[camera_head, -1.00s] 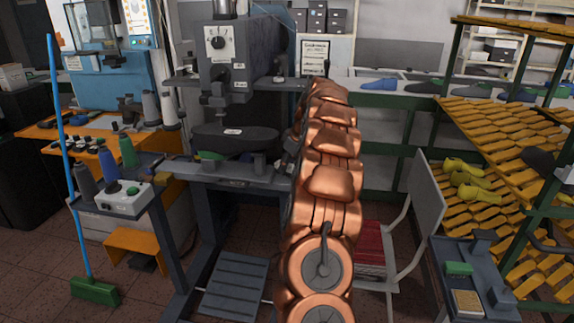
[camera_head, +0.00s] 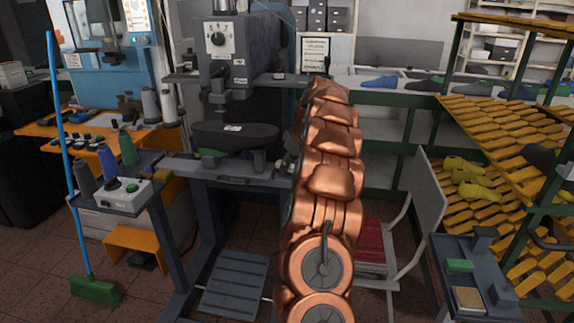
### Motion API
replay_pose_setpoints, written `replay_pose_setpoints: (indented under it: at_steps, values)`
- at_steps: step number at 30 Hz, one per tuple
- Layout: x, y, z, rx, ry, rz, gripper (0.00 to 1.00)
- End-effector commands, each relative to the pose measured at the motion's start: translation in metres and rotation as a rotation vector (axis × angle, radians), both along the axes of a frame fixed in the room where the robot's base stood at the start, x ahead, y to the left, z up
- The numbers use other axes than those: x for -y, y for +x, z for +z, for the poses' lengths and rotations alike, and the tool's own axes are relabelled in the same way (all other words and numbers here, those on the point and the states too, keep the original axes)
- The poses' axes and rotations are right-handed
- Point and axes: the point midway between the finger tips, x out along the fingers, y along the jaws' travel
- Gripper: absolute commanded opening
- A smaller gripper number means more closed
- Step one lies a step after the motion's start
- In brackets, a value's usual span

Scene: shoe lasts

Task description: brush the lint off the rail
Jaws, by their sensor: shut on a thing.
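My copper-coloured arm (camera_head: 335,180) rises through the middle of the view and leans over the bench of a grey machine. My gripper is hidden behind the arm's upper links; only a small pale grey part shows at the arm's left edge. What it holds cannot be made out. A grey horizontal bar (camera_head: 225,180) runs along the front of the machine, left of the arm. I cannot tell whether this is the rail. No lint can be made out, and no hand brush is clearly visible.
A dark oval pad (camera_head: 235,136) stands above the bench, with a green item (camera_head: 211,153) beneath it. A green broom (camera_head: 95,290) with a blue handle leans at the left. At the right are a chair (camera_head: 425,200), a grey tray (camera_head: 487,245) and a yellow slatted rack (camera_head: 500,140).

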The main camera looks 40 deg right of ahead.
Motion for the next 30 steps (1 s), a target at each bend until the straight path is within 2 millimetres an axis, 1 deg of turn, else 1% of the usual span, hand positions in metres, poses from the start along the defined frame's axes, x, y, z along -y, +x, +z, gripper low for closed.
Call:
replay_pose_setpoints:
  at_steps: [12, 20, 30]
  values:
    - [0.016, -0.023, -0.001, 0.002, 0.000, -0.001, 0.03]
    - [0.021, -0.029, -0.001, 0.001, 0.001, -0.002, 0.03]
    - [0.034, -0.048, -0.003, 0.004, -0.003, -0.002, 0.03]
